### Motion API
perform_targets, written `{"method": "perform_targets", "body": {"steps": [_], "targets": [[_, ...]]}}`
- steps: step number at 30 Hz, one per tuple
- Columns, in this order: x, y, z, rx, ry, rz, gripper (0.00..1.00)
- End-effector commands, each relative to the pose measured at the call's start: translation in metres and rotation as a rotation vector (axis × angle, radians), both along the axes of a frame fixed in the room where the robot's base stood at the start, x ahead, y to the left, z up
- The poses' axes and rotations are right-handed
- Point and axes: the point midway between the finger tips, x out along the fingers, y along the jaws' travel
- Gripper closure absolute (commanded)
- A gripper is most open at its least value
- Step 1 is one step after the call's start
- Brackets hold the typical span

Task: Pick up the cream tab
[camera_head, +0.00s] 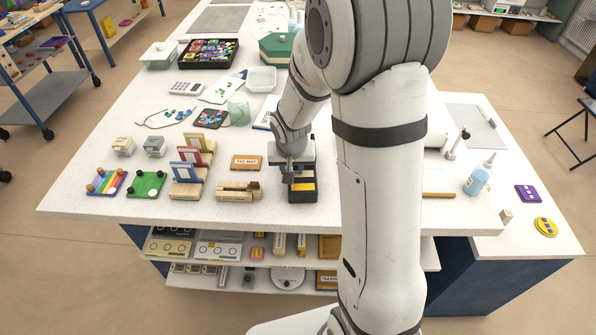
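My gripper (298,178) points down over a dark block with a yellow band (303,187) near the front edge of the white table. The fingertips are small and partly merge with the block, so I cannot tell if they are apart or touching it. I cannot identify the cream tab for sure. A stand with red, blue and cream upright pieces (187,172) is left of the gripper. A small cream piece (506,215) lies at the right front of the table. My arm hides part of the middle of the table.
A wooden holder (239,190) and an orange tag mat (246,162) lie just left of the gripper. A blue bottle (478,180) stands to the right. The table's front left corner is clear.

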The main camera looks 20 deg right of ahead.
Motion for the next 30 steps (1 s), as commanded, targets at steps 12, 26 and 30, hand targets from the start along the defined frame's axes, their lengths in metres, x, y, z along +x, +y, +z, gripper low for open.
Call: {"method": "perform_targets", "body": {"steps": [12, 26, 30], "targets": [[-0.0001, -0.0006, 0.0003, 0.0, 0.0, -0.001, 0.94], [-0.0001, -0.0011, 0.0005, 0.0, 0.0, -0.002, 1.0], [0.0009, -0.0013, 0.0087, -0.001, -0.004, -0.002, 1.0]]}}
